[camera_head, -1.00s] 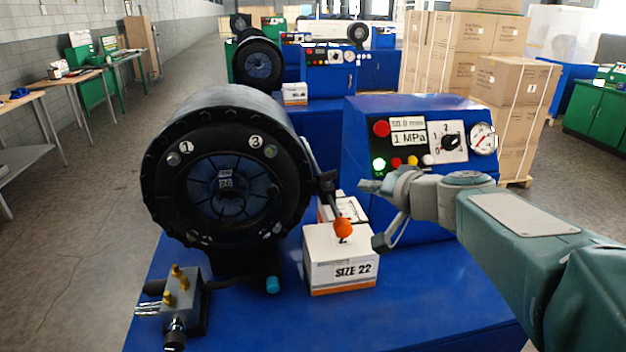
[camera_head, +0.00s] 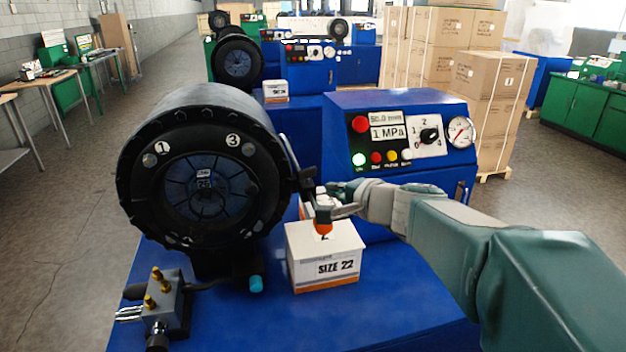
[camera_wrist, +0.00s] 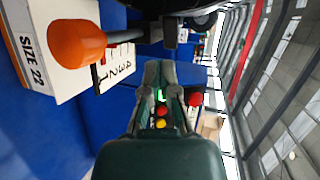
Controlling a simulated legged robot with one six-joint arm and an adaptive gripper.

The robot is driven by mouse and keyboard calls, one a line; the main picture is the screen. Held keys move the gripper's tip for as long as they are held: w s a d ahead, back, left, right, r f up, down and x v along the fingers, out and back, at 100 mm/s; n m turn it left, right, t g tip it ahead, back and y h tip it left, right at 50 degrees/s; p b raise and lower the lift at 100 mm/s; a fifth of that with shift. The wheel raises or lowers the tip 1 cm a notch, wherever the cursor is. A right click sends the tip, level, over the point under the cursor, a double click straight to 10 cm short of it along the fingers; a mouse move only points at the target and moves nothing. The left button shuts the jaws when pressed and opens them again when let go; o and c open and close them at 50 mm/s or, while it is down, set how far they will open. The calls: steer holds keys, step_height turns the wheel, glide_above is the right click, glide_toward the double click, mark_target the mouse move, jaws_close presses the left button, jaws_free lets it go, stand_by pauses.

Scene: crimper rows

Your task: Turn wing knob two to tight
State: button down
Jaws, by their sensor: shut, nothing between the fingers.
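The black round crimper head (camera_head: 203,185) faces me at the left of the blue bench. Its face has round fittings with labels 1 and 3 at the top; lower labels are too small to read. No part is clearly marked as wing knob two. A dark lever with an orange end (camera_head: 323,229) sits at the head's right side, above the SIZE 22 box. My gripper (camera_head: 334,204) is shut and empty beside this lever. In the wrist view my gripper (camera_wrist: 166,72) points past the orange end (camera_wrist: 78,43), apart from it.
The white SIZE 22 box (camera_head: 325,265) stands below my gripper. The blue control panel (camera_head: 400,155) with a black dial (camera_head: 429,135) and a gauge rises behind my arm. A metal valve block (camera_head: 165,300) sits at the front left.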

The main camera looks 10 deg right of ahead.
mark_target(300, 176)
steer(key=x, duration=0.7)
steer(key=shift+w+a+r, duration=0.1)
steer(key=shift+w+r, duration=0.15)
steer(key=shift+r, duration=0.1)
steer(key=shift+w+a, duration=0.2)
steer(key=shift+w, duration=0.35)
steer(key=shift+w+a+r, duration=0.15)
steer(key=shift+w+a, duration=0.2)
steer(key=shift+a, duration=0.15)
steer(key=shift+d, duration=0.15)
steer(key=shift+a, duration=0.2)
